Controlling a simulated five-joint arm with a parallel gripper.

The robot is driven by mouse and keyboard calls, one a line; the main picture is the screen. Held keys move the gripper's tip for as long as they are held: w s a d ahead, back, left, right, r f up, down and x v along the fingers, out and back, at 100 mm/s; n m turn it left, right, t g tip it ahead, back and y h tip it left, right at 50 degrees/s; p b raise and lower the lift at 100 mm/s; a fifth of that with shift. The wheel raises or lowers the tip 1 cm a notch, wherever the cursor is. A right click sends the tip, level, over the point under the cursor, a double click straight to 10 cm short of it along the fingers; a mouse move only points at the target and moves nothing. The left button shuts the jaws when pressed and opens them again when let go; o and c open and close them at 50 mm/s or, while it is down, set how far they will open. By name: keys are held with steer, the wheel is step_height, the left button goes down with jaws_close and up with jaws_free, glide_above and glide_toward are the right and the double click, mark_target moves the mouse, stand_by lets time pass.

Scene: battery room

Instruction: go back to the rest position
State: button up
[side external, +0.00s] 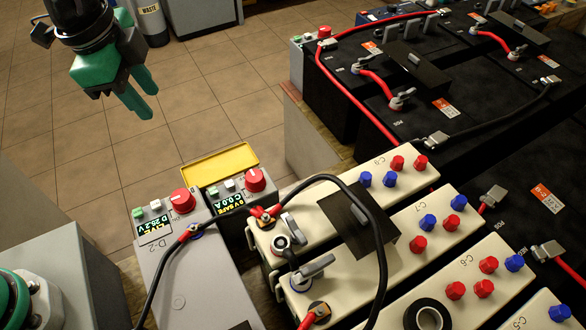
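My gripper (146,103) hangs at the upper left over the tiled floor, with green fingers pointing down and to the right. The two fingertips stand a little apart, and nothing shows between them. It is clear of the battery modules and boxes. The rest position is not marked in this view.
Cream modules (420,222) with red and blue knobs fill the lower right, with black cables and a tape roll (430,315) on them. Black batteries (440,85) with red cables stand behind. Grey boxes D-2 (180,265) and a smaller one (233,191) carry red knobs. The tiled floor (215,95) is open.

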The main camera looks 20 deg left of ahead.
steer(key=s+a+n+t, duration=0.1)
steer(key=s+a+n, duration=0.4)
steer(key=a+n, duration=0.2)
steer(key=s+a+f+n+t+y, duration=0.1)
steer(key=s+a+n, duration=0.5)
steer(key=a, duration=0.6)
steer(key=shift+f+n+t, duration=0.2)
steer(key=shift+n+t, duration=0.5)
steer(key=shift+r, duration=0.1)
